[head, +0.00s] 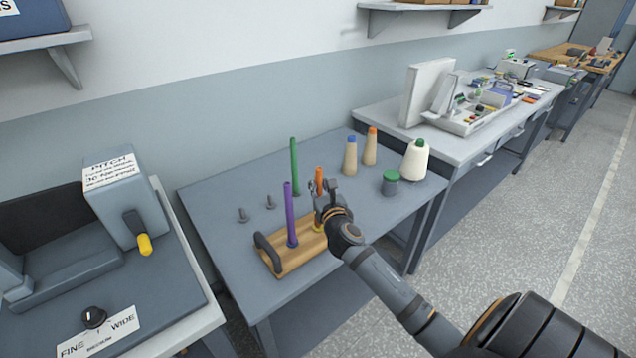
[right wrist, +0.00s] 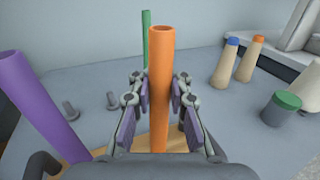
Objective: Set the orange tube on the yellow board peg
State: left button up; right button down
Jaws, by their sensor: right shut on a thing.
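The orange tube (head: 319,178) stands upright between the fingers of my right gripper (head: 322,198). In the right wrist view the orange tube (right wrist: 160,85) has a pad on each side, and the gripper (right wrist: 160,105) is shut on it. The wooden board (head: 283,263) lies below, with a dark handle at its left end. A bit of the yellow peg (head: 317,228) shows at the board's right part, just under the gripper. The tube's lower end is hidden, so I cannot tell whether it is around the peg. My left gripper is not in view.
A purple tube (head: 291,215) stands upright on the board, left of the gripper. A green tube (head: 295,165) stands behind. Two small grey pegs (head: 243,214) are on the table (head: 215,200). Thread cones (head: 350,157) and a green-lidded jar (head: 390,184) stand to the right.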

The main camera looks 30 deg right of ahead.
jog(key=shift+f+b, duration=0.45)
jog(key=shift+f, duration=0.25)
jog(key=c, duration=1.2)
grip_release()
jog(key=shift+o, duration=0.2)
jog(key=shift+s, duration=0.1)
jog(key=v, duration=1.2)
